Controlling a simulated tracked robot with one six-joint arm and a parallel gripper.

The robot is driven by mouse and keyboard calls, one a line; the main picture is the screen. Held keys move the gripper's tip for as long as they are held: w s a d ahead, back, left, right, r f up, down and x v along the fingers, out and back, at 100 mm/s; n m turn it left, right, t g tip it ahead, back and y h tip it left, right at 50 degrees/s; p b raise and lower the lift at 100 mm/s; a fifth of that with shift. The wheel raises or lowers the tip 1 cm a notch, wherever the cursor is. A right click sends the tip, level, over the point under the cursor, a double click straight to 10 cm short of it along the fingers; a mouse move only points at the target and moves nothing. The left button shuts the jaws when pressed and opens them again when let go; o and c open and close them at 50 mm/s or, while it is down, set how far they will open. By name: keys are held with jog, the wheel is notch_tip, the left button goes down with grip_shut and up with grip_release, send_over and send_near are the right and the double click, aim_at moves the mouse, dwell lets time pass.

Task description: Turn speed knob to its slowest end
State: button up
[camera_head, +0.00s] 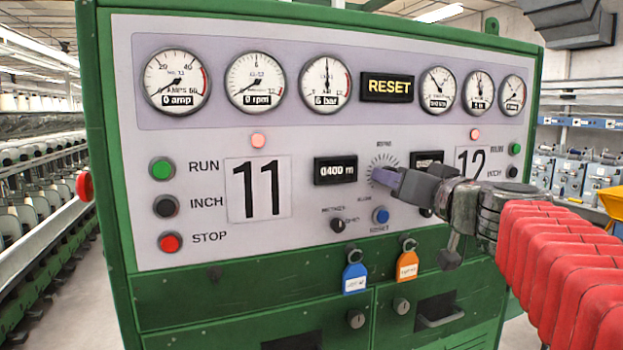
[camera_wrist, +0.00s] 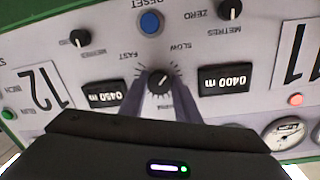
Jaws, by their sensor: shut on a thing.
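The speed knob (camera_wrist: 161,81) is a small dark knob ringed by tick marks in the wrist view, which is upside down. SLOW is printed at its upper right and FAST at its upper left. A pale line on the knob seems to point to the upper right, but it is small. My gripper (camera_wrist: 160,88) has one finger on each side of the knob and is shut on it. In the head view my gripper (camera_head: 386,179) reaches the panel from the right and hides the knob. Only the upper part of its dial (camera_head: 383,161) shows.
Below the dial are a blue reset button (camera_head: 380,215) and a small black selector (camera_head: 337,226). Counters flank the dial, the left one (camera_head: 335,170) reading 0400 m. Blue (camera_head: 355,278) and orange (camera_head: 407,266) tags hang lower down. Gauges line the panel's top.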

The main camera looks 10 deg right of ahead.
jog(key=shift+f, duration=0.3)
jog(key=o, duration=0.8)
jog(key=shift+o, duration=1.1)
jog(key=shift+r, duration=0.2)
jog(key=shift+s, duration=0.15)
